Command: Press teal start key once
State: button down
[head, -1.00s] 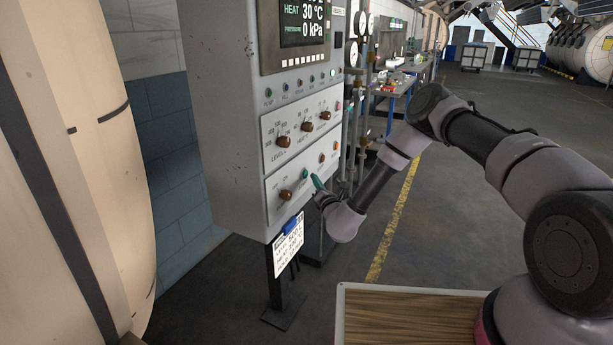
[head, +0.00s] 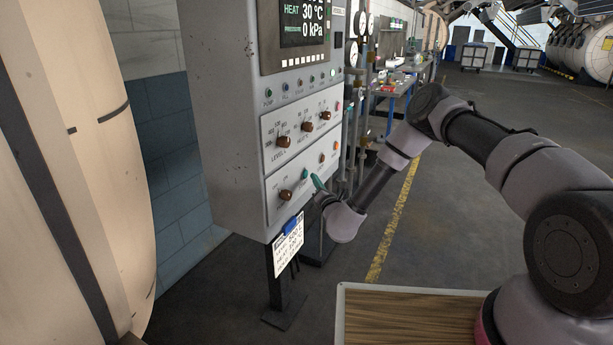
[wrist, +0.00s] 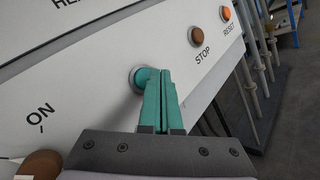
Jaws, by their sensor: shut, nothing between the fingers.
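The teal start key (head: 305,174) is a small round button on the lower plate of the grey control cabinet. In the wrist view the key (wrist: 141,78) sits in a metal ring, partly covered by a fingertip. My gripper (head: 315,180) has teal fingers that point at the panel just right of the key. In the wrist view the gripper (wrist: 162,74) is shut with its fingers together and empty. A small gap seems to show between fingertips and key in the head view; contact is unclear. The label under the key is hidden in the wrist view.
A brown STOP button (wrist: 194,35) and an orange RESET button (wrist: 225,13) lie to the right. A brown ON knob (head: 286,195) sits left of the key. Pipes with gauges (head: 353,55) stand right of the cabinet (head: 225,130). A tag (head: 288,245) hangs below.

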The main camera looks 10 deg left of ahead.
jog(key=shift+a, duration=0.15)
dwell(0.7)
jog(key=shift+w+a, duration=0.1)
jog(key=shift+a, duration=0.15)
jog(key=shift+w+a, duration=0.15)
jog(key=shift+a, duration=0.25)
dwell(0.7)
dwell(0.3)
jog(key=shift+s+d, duration=0.3)
jog(key=shift+d, duration=0.5)
jog(key=shift+s+d, duration=0.3)
jog(key=shift+d, duration=0.5)
jog(key=shift+s+d, duration=0.25)
jog(key=shift+d, duration=0.5)
jog(key=shift+s+d, duration=0.3)
jog(key=shift+d, duration=0.5)
